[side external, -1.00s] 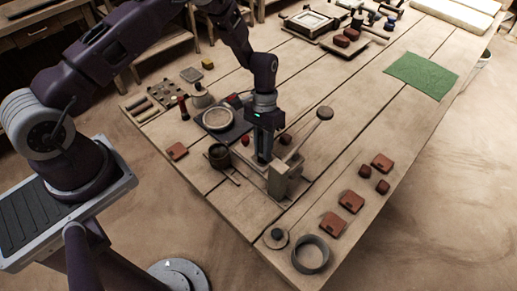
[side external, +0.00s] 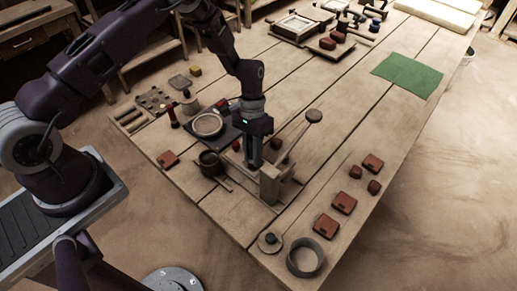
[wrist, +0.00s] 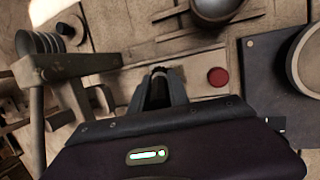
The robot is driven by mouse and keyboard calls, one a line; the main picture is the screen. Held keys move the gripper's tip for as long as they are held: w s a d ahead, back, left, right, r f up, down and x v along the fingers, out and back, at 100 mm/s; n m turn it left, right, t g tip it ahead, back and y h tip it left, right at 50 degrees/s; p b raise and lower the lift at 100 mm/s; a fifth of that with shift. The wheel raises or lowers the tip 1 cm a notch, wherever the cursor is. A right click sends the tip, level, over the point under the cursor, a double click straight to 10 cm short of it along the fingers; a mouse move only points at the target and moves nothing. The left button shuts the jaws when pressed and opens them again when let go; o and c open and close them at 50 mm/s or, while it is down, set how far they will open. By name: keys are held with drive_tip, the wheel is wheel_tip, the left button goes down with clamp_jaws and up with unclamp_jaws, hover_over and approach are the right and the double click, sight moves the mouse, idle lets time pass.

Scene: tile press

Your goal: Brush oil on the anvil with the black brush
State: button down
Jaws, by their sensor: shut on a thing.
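My gripper (side external: 254,160) points down beside the wooden lever press (side external: 270,186), just to its left in the side view. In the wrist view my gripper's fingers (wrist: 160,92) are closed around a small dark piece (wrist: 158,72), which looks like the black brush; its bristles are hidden. The press base (wrist: 195,86) runs below the fingers, and the anvil cannot be told clearly from it. A dark pot (side external: 210,162), perhaps the oil pot, stands left of my gripper. It also shows at the top of the wrist view (wrist: 215,8). Its contents cannot be made out.
The press lever ends in a round knob (side external: 314,116) rising to the right. A dark board with a round dish (side external: 207,125) lies behind the pot. A red round piece (wrist: 218,77) lies by the press base. Several red tiles (side external: 344,203) and a grey ring (side external: 306,258) are at the right.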

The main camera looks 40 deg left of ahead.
drive_tip(key=shift+s, duration=0.85)
wheel_tip(320, 180, up, 8)
idle(0.4)
